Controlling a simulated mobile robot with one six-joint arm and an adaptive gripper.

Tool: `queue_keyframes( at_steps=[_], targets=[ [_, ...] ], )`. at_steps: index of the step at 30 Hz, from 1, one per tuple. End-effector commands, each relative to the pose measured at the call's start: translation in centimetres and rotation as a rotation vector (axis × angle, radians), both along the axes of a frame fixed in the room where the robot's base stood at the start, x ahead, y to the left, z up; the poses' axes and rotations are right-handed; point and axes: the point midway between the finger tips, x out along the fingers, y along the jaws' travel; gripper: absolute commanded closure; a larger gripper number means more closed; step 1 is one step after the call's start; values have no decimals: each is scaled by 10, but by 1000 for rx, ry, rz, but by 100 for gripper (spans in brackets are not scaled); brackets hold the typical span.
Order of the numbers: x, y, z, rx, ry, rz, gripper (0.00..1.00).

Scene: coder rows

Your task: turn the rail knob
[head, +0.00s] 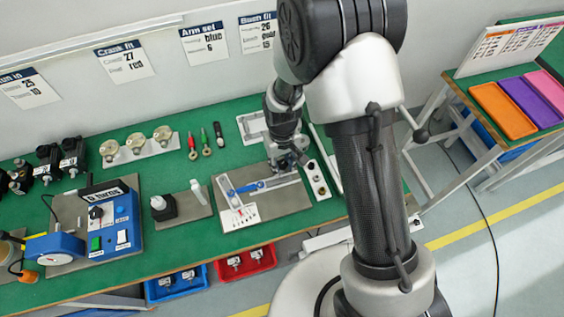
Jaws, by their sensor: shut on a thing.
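The rail (276,184) lies on a grey plate on the green bench, with a blue piece (243,188) on it and a white marked card (238,217) at its left end. My gripper (287,167) is down at the right end of the rail. It is shut on what seems to be the rail knob, which the gripper hides. I cannot tell how far the knob is turned.
A white strip with holes (316,180) lies just right of the gripper. A black block (163,207) and a blue machine (112,228) stand to the left. Red and green tools (205,140) lie behind. Blue and red bins (245,262) sit below the front edge.

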Motion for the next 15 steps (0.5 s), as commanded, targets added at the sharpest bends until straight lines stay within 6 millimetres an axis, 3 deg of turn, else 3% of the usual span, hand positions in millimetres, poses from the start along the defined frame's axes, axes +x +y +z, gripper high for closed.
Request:
queue_keyframes(
  at_steps=[8,15],
  targets=[
    [0,0,0,0,0,0,95],
    [0,0,0,0,2,58,95]
  ],
)
